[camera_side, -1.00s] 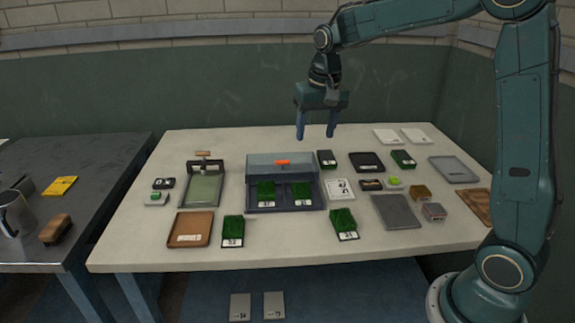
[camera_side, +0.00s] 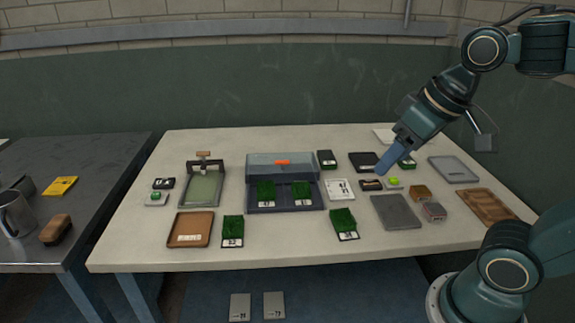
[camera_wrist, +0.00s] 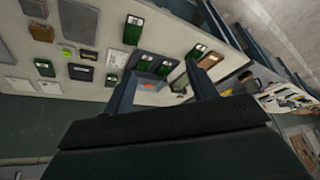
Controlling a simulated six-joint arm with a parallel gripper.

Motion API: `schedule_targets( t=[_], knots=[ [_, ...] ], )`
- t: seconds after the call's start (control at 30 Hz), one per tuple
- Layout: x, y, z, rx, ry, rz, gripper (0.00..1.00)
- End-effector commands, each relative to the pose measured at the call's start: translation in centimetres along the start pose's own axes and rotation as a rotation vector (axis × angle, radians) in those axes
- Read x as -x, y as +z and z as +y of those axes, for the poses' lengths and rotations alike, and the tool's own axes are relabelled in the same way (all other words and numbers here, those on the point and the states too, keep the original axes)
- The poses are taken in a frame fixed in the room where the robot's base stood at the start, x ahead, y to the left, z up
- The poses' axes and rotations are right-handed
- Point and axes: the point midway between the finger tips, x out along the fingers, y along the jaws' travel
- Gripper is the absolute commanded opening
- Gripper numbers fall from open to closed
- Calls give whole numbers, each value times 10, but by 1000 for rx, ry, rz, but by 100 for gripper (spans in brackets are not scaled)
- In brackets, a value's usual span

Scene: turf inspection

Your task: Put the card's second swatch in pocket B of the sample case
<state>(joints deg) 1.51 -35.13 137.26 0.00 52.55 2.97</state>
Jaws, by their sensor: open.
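The sample case (camera_side: 282,160) is blue-grey with an orange latch and stands mid-table. Two green turf swatches, one left (camera_side: 266,193) and one right (camera_side: 302,193), lie in its front part; pocket letters are unreadable. The white card (camera_side: 340,189) lies right of the case, its print too small to read. My gripper (camera_side: 383,167) is tilted above the right of the table. In the wrist view its fingers (camera_wrist: 161,74) are apart and empty.
A brown tray (camera_side: 190,229), a framed press (camera_side: 202,185), a dark tray (camera_side: 365,161), a grey plate (camera_side: 396,212), small blocks (camera_side: 421,192) and a wooden board (camera_side: 487,207) crowd the table. Bare tabletop shows at front centre. A metal side table (camera_side: 60,215) stands left.

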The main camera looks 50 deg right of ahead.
Motion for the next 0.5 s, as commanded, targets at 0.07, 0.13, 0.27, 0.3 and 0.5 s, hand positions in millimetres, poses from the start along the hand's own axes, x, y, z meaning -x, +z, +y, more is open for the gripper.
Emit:
schedule_targets(
  t=[0.07, 0.13, 0.27, 0.3, 0.5],
  knots=[
    [2, 14, -2, 29, -6, 22, 58],
    [2, 23, -2, 49, -9, 34, 58],
    [1, 32, -3, 70, -13, 47, 58],
    [1, 34, -3, 73, -13, 49, 58],
    [1, 35, -3, 77, -13, 49, 58]
  ],
)
